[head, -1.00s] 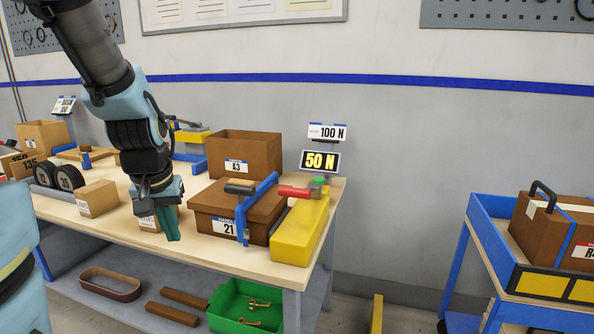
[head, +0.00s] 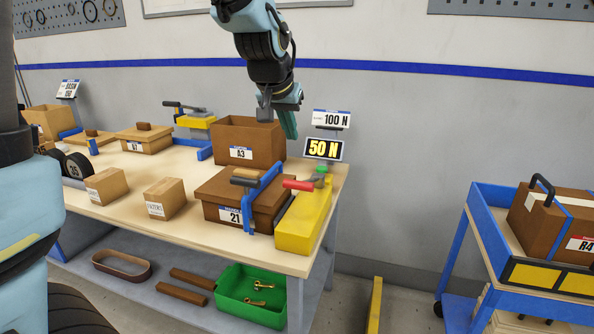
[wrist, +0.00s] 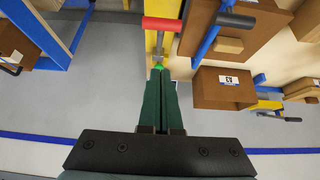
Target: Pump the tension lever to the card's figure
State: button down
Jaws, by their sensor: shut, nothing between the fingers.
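The yellow tensioner (head: 303,222) lies along the right end of the bench, with a red-handled lever (head: 299,185) and a green button (head: 321,169) on top. The red handle also shows in the wrist view (wrist: 162,24). The white card (head: 331,119) reads 100 N. The display (head: 323,149) below it reads 50 N in yellow. My gripper (head: 290,132) is shut and empty, above the back right of the bench near the card. In the wrist view its green fingers (wrist: 161,76) are together, and their tips overlap the green button in the picture; contact cannot be told.
A brown box marked 21 (head: 218,190) with a blue clamp (head: 262,190) stands left of the tensioner. The open box A3 (head: 267,121) stands behind it. Small cartons (head: 165,210) sit further left.

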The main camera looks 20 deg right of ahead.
jog(key=p, duration=0.2)
send_over(297, 184)
jog(key=f, duration=0.7)
jog(key=shift+w+d+f, duration=0.1)
jog(key=shift+w+f, duration=0.1)
jog(key=shift+f, duration=0.2)
notch_tip(297, 184, down, 4)
jog(key=shift+s+p, duration=0.15)
jog(key=shift+p, duration=0.7)
jog(key=shift+f, duration=0.25)
jog(key=shift+f, duration=0.1)
